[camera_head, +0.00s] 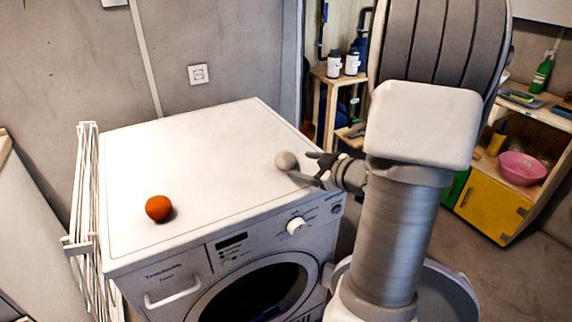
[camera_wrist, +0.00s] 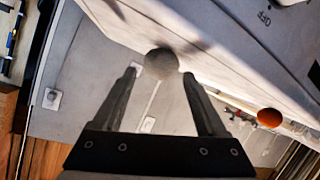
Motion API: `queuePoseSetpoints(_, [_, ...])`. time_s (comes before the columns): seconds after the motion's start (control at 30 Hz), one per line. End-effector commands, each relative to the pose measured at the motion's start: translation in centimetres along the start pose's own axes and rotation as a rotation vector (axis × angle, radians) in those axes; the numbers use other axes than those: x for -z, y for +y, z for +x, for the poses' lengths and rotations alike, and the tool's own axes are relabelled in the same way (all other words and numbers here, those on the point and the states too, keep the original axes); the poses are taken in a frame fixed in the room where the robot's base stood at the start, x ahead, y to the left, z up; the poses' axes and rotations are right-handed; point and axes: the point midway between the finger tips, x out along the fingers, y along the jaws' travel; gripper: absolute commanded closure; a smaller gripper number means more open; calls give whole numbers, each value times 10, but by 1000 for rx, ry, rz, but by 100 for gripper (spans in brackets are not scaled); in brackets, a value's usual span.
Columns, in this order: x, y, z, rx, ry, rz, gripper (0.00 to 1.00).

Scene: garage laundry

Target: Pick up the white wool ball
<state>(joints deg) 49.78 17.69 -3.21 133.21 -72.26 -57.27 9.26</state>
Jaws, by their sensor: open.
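The white wool ball (camera_head: 287,161) looks greyish white and rests on top of the washing machine (camera_head: 200,160), near its right edge. It also shows in the wrist view (camera_wrist: 161,62), shaded grey, centred just beyond the fingertips. My gripper (camera_head: 303,166) is open and comes in from the right, low over the machine's top. In the wrist view my gripper (camera_wrist: 159,76) has one finger to each side of the ball's line, with nothing held. Whether a finger touches the ball I cannot tell.
An orange ball (camera_head: 159,209) lies on the machine's top at the front left. A white drying rack (camera_head: 86,200) stands along the machine's left side. A control knob (camera_head: 296,226) sticks out at the front. Shelves with bottles (camera_head: 334,64) stand behind right. The middle of the top is clear.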

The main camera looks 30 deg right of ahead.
Motion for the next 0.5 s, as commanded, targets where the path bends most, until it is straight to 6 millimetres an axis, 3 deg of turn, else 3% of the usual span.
queuePoseSetpoints(0.33, [2, -4, 43, 2, 1, -3, 25])
queuePoseSetpoints(0.5, [4, -3, 52, -1, 0, 0, 25])
